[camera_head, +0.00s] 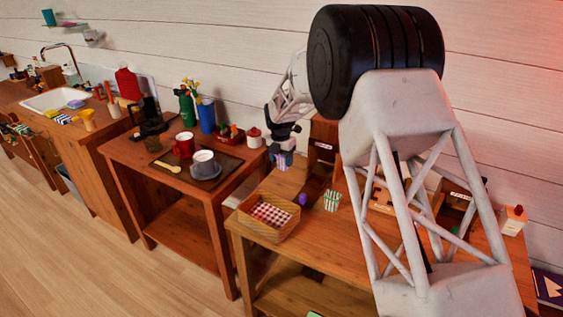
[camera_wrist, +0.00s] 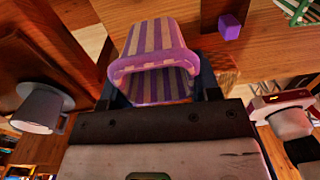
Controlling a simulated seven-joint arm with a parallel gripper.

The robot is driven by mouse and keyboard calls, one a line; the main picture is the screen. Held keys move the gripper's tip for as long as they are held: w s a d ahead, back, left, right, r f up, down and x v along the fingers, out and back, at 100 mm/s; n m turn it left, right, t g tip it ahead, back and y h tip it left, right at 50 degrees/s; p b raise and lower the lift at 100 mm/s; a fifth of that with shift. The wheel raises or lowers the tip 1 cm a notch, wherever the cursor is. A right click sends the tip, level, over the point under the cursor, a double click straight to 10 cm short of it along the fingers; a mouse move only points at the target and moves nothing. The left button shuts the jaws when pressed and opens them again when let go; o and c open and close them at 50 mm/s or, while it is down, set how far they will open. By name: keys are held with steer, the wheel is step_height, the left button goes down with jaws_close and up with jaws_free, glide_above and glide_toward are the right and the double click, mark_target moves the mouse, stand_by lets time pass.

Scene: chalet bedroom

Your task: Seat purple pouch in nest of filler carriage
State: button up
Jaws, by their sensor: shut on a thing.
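The purple-and-cream striped pouch (camera_wrist: 158,42) is held in my gripper (camera_wrist: 162,88), with its purple-rimmed open mouth toward the wrist camera. The dark fingers close on it from both sides. In the head view the pouch (camera_head: 282,160) hangs from my gripper (camera_head: 283,149) above the back left of the right-hand wooden table. Whether it touches anything is hard to tell. A brown wooden upright with a dark label (camera_head: 322,152) stands just right of it. I cannot tell which part is the filler carriage or its nest; my arm hides much of the table.
The tray (camera_head: 226,160) on the neighbouring table bears a cup (camera_head: 204,162) and red mug (camera_head: 184,145).

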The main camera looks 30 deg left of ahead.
stand_by(0.7)
steer(key=w+d+r+m, duration=0.2)
steer(key=w+d+m, duration=0.3)
steer(key=d, duration=0.5)
steer(key=w+d+r+m, duration=0.2)
steer(key=d+r+m, duration=0.1)
steer(key=d+m, duration=0.65)
steer(key=w+d+r+m, duration=0.2)
steer(key=w+d+m, duration=0.25)
steer(key=d, duration=0.75)
steer(key=d+r+m, duration=0.3)
steer(key=d+m, duration=0.2)
steer(key=d, duration=0.5)
steer(key=d+r+m, duration=0.3)
steer(key=d+m, duration=0.3)
steer(key=d, duration=0.5)
steer(key=d+r+m, duration=0.4)
steer(key=d+m, duration=0.1)
steer(key=d, duration=0.5)
steer(key=shift+s+d+m+y, duration=0.35)
steer(key=shift+s+m+y, duration=0.05)
steer(key=shift+s, duration=0.05)
steer(key=shift+r, duration=0.1)
steer(key=s+a+f, duration=0.8)
steer(key=s+f, duration=0.3)
steer(key=s, duration=0.2)
steer(key=s+a+f, duration=0.8)
steer(key=s+f, duration=0.3)
steer(key=s, duration=0.3)
steer(key=shift+s, duration=0.15)
